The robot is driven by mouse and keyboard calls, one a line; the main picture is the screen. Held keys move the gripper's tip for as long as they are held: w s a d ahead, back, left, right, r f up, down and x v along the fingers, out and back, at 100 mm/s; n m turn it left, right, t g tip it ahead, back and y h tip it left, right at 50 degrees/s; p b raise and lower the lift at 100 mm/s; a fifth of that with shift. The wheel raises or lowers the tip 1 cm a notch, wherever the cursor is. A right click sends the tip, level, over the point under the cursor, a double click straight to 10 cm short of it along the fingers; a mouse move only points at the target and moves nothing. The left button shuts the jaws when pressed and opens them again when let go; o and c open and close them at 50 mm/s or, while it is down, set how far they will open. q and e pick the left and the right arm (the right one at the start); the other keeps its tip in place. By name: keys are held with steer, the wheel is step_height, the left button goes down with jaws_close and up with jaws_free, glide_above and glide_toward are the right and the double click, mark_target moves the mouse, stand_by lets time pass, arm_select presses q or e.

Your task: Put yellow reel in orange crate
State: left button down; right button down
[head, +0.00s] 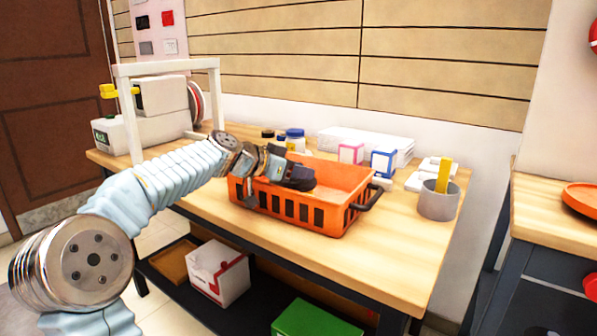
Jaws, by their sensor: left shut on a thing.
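The orange crate (322,219) stands on the wooden table, with slotted sides and a dark handle at its right end. My left arm reaches in from the left, and my left gripper (298,178) is over the left part of the crate, fingers pointing right and down. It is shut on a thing. My right gripper is not in view.
Small bottles (295,138), boxes (383,162) and a white stack (366,144) stand behind the crate. A grey cup (438,203) holding a yellow strip is to the right. A white machine (165,107) stands at the left. The table's front right is clear.

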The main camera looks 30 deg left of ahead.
mark_target(282, 184)
arm_select(q)
steer(key=c, duration=0.7)
jaws_free()
steer(key=shift+f, duration=0.1)
steer(key=shift+c, duration=0.2)
steer(key=shift+r, duration=0.25)
steer(key=v, duration=0.1)
steer(key=b+v, duration=0.1)
steer(key=v, duration=0.1)
steer(key=b+v, duration=0.1)
steer(key=shift+s+a+f, duration=0.2)
steer(key=shift+s+a, duration=0.05)
steer(key=shift+s, duration=0.05)
steer(key=b+v, duration=0.1)
steer(key=v, duration=0.6)
steer(key=shift+r, duration=0.25)
